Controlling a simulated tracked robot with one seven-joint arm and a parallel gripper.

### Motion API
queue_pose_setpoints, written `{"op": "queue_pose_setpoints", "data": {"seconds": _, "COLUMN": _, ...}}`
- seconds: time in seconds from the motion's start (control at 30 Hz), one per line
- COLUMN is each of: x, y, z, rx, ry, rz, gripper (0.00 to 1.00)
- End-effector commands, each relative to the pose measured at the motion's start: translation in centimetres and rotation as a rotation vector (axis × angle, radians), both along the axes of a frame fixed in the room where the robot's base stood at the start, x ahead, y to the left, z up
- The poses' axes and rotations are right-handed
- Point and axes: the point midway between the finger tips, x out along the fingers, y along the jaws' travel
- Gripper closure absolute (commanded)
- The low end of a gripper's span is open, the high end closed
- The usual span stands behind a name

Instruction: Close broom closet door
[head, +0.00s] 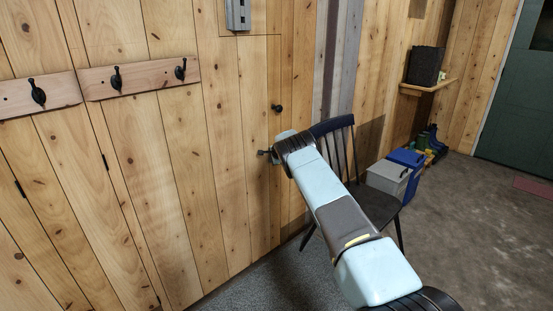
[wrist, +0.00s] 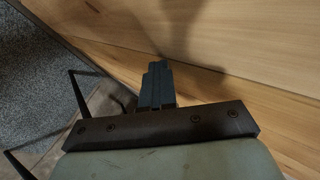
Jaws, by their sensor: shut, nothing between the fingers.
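The broom closet door (head: 225,160) is made of pine planks like the wall around it, with a small dark knob (head: 277,108) near its right edge. It looks flush or nearly flush with the wall; I cannot tell whether a small gap is left. My gripper (head: 264,153) is shut and empty, below the knob and close to the door's right part. In the wrist view the shut fingers (wrist: 157,85) point at a pale wood surface (wrist: 230,35), very near it; whether they touch is unclear. My arm reaches in from the lower right.
A dark spindle-back chair (head: 362,190) stands right of the door, partly behind my arm. Grey and blue bins (head: 388,178) and boots (head: 432,143) stand beyond it. Hook rails (head: 140,76) are on the planks at left. Grey floor is open at right.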

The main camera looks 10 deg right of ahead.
Motion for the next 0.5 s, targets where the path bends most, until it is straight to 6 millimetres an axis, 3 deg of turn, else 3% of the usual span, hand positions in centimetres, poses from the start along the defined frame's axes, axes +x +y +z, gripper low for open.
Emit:
{"op": "queue_pose_setpoints", "data": {"seconds": 0.03, "x": 0.8, "y": 1.8, "z": 1.6, "rx": 0.011, "ry": -0.033, "rz": 0.008, "gripper": 1.00}}
{"op": "queue_pose_setpoints", "data": {"seconds": 0.2, "x": 0.3, "y": 2.1, "z": 1.8, "rx": 0.013, "ry": -0.033, "rz": 0.011, "gripper": 1.00}}
{"op": "queue_pose_setpoints", "data": {"seconds": 0.5, "x": -3.2, "y": 0.2, "z": 2.6, "rx": 0.006, "ry": -0.024, "rz": 0.013, "gripper": 1.00}}
